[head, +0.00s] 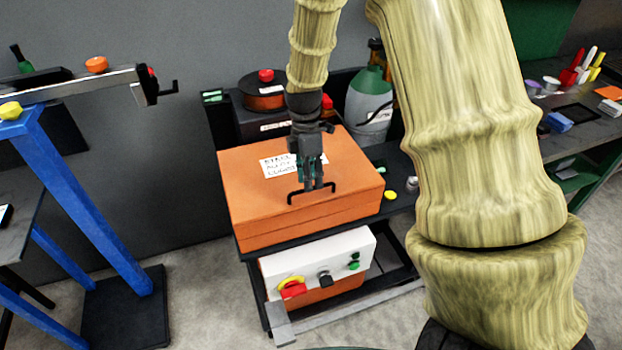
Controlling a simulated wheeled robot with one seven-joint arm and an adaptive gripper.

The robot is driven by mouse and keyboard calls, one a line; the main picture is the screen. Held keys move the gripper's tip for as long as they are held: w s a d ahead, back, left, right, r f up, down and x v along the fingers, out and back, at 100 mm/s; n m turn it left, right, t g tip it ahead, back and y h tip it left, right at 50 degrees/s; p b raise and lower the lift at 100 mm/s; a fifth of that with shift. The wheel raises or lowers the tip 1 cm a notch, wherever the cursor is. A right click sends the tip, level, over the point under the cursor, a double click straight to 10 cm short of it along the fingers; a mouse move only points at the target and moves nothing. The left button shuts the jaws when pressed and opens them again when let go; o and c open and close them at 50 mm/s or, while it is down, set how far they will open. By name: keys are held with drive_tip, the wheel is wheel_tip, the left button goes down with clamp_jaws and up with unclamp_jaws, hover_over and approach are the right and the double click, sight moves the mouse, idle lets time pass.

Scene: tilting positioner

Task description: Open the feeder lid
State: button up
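The feeder is an orange box with a flat orange lid (244,186), which is closed down on the box. A white label (272,167) with black writing lies on the lid, partly hidden by my gripper. A thin black bar handle (291,197) is at the front of the lid. My gripper (315,187) points down over the handle's middle, its fingertips at or just above the bar. The fingers look close together, but I cannot tell whether they touch or hold the handle.
Below the box is a white control panel (342,254) with a red and yellow switch. Behind stand a dark unit with a red knob (266,76) and a grey-green bottle (369,98). A blue stand (85,205) is at left; a cluttered bench (560,148) at right.

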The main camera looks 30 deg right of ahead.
drive_tip(key=shift+a+f, duration=0.1)
drive_tip(key=shift+f, duration=0.5)
drive_tip(key=shift+s+f, duration=0.1)
drive_tip(key=shift+f, duration=0.1)
clamp_jaws()
drive_tip(key=shift+r, duration=0.1)
